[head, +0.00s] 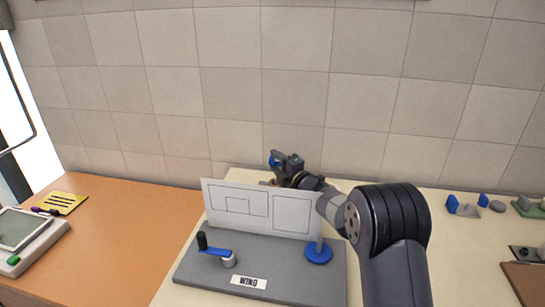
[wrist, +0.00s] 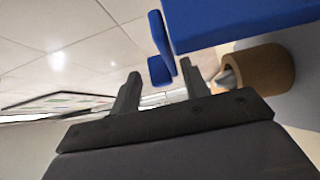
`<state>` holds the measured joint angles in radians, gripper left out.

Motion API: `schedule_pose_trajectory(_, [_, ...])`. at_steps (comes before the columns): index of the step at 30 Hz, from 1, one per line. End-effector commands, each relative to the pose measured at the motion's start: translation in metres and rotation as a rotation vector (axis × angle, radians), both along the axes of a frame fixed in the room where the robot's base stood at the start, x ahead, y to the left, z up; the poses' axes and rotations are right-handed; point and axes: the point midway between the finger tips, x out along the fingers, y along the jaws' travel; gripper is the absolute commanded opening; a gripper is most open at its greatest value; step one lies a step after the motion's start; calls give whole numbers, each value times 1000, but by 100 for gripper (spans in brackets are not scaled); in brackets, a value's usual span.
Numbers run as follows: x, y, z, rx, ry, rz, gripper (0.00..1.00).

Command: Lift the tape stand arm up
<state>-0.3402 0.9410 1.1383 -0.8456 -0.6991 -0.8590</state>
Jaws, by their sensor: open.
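In the wrist view a large blue block (wrist: 240,22) fills the top right, with a tan roll (wrist: 262,77) below it. A narrower blue piece (wrist: 158,62) hangs beside it; these look like parts of the tape stand. My gripper (wrist: 160,88) is open, its two dark fingers pointing up, with the lower end of the narrow blue piece showing between them. I cannot tell whether they touch. In the head view my gripper (head: 280,160) is above and behind a white panel, with a bit of blue (head: 274,160) at its tips. The panel and gripper hide most of the stand.
The white panel (head: 238,204) stands on a grey base (head: 200,270) with a blue crank (head: 214,250) and a "WIND" label (head: 248,282). A blue disc (head: 319,252) is at its right. Small blue blocks (head: 453,204) lie farther right. A tiled wall (head: 270,95) is behind.

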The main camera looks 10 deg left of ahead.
Motion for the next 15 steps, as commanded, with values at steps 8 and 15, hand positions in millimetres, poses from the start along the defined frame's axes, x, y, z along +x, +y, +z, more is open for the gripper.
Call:
schedule_pose_trajectory(8, [16, 18, 0, 0, 0, 1, 44])
schedule_pose_trajectory(15, [18, 20, 0, 0, 1, 0, 44])
